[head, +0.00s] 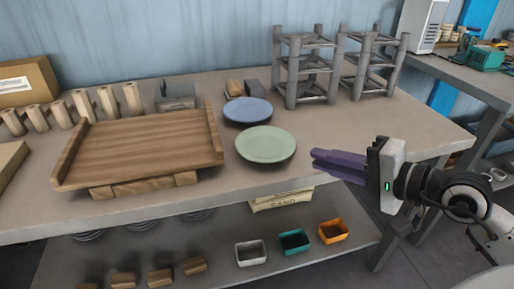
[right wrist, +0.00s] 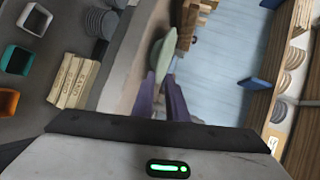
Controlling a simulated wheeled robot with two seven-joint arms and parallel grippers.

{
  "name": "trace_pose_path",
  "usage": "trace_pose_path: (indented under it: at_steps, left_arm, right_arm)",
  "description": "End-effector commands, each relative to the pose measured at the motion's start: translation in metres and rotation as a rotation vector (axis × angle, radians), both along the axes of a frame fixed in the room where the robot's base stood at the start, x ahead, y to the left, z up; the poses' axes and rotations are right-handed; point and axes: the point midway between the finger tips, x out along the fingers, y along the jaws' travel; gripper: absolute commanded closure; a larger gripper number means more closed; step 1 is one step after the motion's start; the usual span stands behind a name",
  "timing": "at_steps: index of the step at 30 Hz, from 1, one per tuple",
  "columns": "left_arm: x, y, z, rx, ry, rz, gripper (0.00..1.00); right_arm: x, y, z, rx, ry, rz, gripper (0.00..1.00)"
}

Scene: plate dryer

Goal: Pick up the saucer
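A pale green saucer-like plate (head: 266,145) lies on the workbench near its front edge. A blue plate (head: 248,110) lies just behind it. My right gripper (head: 314,158) has purple fingers and is to the right of the green plate, pointing at its rim. A small gap shows between the fingertips and the rim in the head view. In the right wrist view the fingers (right wrist: 160,84) are apart and empty, with the green plate (right wrist: 158,52) ahead of them, seen nearly edge-on. My left gripper is in neither view.
A wooden tray (head: 142,143) stands left of the plates. Grey racks (head: 305,68) stand at the back right.

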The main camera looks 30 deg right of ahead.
Motion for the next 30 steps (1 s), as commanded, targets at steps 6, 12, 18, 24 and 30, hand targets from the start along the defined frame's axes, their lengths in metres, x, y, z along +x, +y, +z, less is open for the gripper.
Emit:
trace_pose_path:
  at_steps: [6,12,18,24,30]
  left_arm:
    - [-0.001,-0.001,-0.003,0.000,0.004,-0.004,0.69]
    - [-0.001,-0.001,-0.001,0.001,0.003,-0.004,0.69]
    - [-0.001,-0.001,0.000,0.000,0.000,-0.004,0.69]
    - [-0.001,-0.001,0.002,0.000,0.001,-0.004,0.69]
    - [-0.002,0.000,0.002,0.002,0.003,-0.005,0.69]
  right_arm:
    - [0.009,-0.015,0.000,-0.243,-0.026,0.002,0.87]
    - [0.035,-0.010,-0.008,-0.240,-0.026,0.000,0.87]
    - [0.048,-0.007,-0.013,-0.240,-0.023,0.000,0.87]
    - [0.067,-0.006,-0.019,-0.236,-0.025,-0.001,0.87]
    - [0.090,-0.002,-0.028,-0.235,-0.025,0.000,0.87]
